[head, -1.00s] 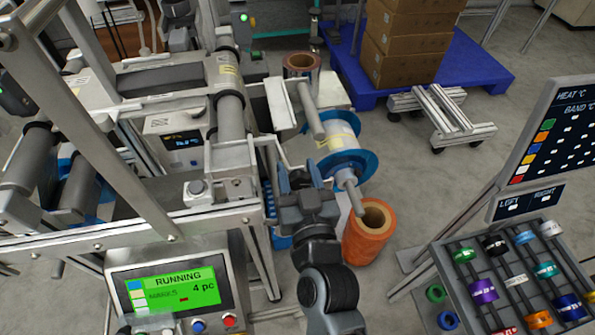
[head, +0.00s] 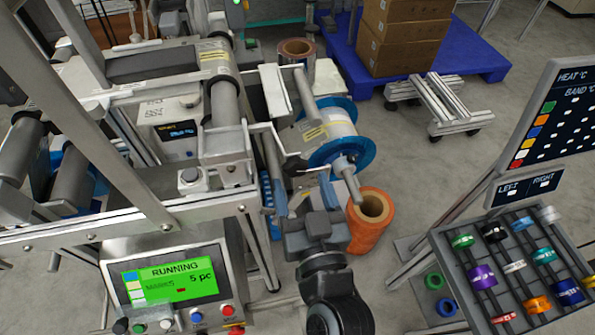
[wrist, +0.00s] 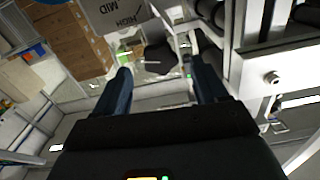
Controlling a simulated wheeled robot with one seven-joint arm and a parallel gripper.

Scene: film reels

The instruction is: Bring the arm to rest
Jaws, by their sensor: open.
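My gripper (head: 308,200) is at the middle of the head view, beside the right side of the machine (head: 110,220) and left of an orange roll (head: 371,215). In the wrist view my gripper (wrist: 163,85) shows two dark blue fingers spread apart with nothing held between them. A blue-flanged reel (head: 340,130) with a pale wound core sits on a shaft just beyond my gripper. The machine's screen (head: 170,280) is green and reads RUNNING and 5 pc.
A rack of coloured rings (head: 510,265) stands at the right under a dark board (head: 560,115). A blue pallet (head: 480,65) holds boxes (head: 400,35) at the back. A low wheeled metal frame (head: 440,105) stands before it. Grey floor between them is clear.

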